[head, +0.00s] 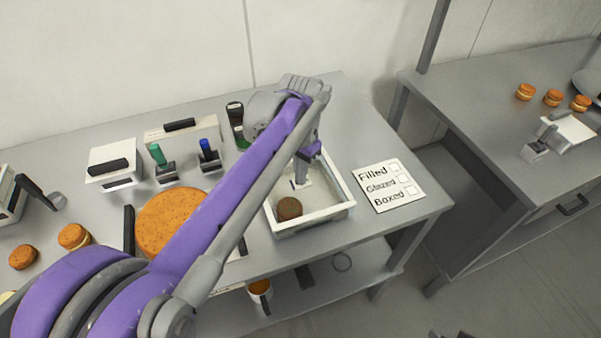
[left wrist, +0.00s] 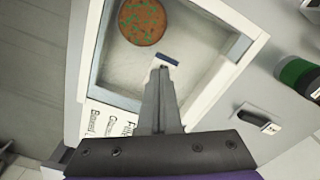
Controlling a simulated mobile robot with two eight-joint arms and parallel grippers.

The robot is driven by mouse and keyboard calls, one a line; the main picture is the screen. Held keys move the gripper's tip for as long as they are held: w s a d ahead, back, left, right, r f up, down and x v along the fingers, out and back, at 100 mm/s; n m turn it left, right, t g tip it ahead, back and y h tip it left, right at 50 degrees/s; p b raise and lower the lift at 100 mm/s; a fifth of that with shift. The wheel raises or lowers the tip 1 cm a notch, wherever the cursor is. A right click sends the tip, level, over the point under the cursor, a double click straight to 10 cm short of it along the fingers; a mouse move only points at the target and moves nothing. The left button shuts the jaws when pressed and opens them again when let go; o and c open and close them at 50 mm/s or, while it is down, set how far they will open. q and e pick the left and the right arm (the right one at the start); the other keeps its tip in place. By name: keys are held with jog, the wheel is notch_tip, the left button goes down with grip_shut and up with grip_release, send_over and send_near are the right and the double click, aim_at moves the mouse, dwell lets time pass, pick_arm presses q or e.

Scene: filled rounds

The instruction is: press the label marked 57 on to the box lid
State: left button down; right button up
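A white open-looking box (head: 330,216) with raised walls stands on the near bench, and one dark brown round (head: 289,208) sits in it. In the left wrist view the round (left wrist: 142,20) is speckled green and orange inside the box's white rim (left wrist: 232,72). My left gripper (head: 301,180) reaches down into the box from above, beside the round. Its fingers (left wrist: 162,70) look closed on a small white label with a dark blue strip (left wrist: 168,60), low over the box's inside. I cannot read its number or tell whether it touches a lid. My right gripper is not in view.
A card reading Filled, Glazed, Boxed (head: 388,186) lies right of the box. Green (head: 157,153) and blue (head: 206,149) handled stamps, a white box (head: 112,158) and a large orange disc (head: 165,215) stand left. A second bench (head: 470,90) carries filled rounds (head: 552,97).

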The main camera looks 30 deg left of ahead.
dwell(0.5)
pick_arm(q)
notch_tip(320, 180, up, 8)
jog(key=p, duration=0.4)
jog(key=shift+p, duration=0.4)
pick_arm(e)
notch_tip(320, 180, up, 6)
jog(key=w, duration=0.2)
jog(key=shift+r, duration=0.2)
pick_arm(q)
jog(key=shift+f, duration=0.1)
